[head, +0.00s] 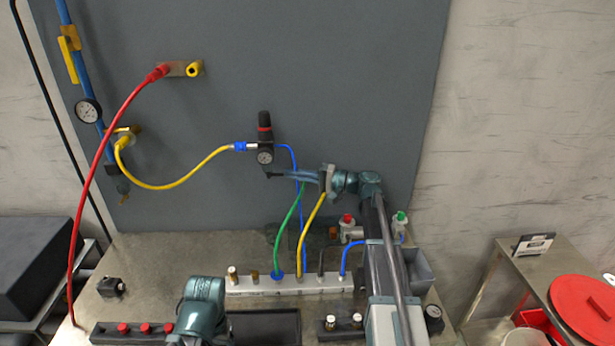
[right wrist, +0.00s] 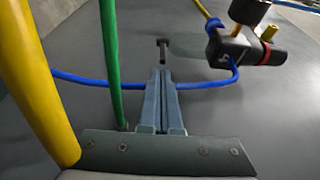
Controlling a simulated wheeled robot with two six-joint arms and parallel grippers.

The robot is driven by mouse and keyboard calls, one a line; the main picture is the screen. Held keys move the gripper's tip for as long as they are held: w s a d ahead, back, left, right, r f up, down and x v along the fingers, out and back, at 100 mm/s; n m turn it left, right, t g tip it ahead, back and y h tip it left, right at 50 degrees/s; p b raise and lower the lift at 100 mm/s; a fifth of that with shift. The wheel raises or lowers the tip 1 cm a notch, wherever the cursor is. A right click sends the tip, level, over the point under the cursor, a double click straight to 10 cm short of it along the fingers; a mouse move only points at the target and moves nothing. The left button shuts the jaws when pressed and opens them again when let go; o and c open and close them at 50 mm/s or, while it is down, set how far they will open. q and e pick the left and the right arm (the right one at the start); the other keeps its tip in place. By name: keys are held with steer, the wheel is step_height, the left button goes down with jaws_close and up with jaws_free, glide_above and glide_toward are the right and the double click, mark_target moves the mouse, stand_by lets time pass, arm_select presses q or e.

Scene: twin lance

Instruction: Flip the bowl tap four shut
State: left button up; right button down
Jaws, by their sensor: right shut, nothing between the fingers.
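The regulator (head: 265,150) with its gauge hangs on the grey panel, and it also shows in the right wrist view (right wrist: 235,45). A see-through bowl (right wrist: 190,45) extends from its body. At the bowl's end is a small dark tap (right wrist: 163,47), which also shows in the head view (head: 269,175). I cannot read a number on it or tell its setting for sure. My right gripper (head: 284,176) is shut and empty; its fingertips (right wrist: 162,75) point at the tap from close by, with a small gap seen in the wrist view. My left gripper's fingers are not in view.
Green (head: 287,225), yellow (head: 311,222) and blue hoses rise from the manifold block (head: 290,285), close by the right gripper. A yellow hose (head: 190,184) runs left. A red hose (head: 102,160) hangs further left. My left arm is low over the bench (head: 150,260).

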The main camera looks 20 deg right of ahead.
steer(key=shift+x, duration=0.95)
steer(key=shift+s, duration=0.1)
steer(key=shift+s+m+t+h, duration=0.15)
steer(key=shift+m+t+h, duration=0.25)
steer(key=shift+t, duration=0.1)
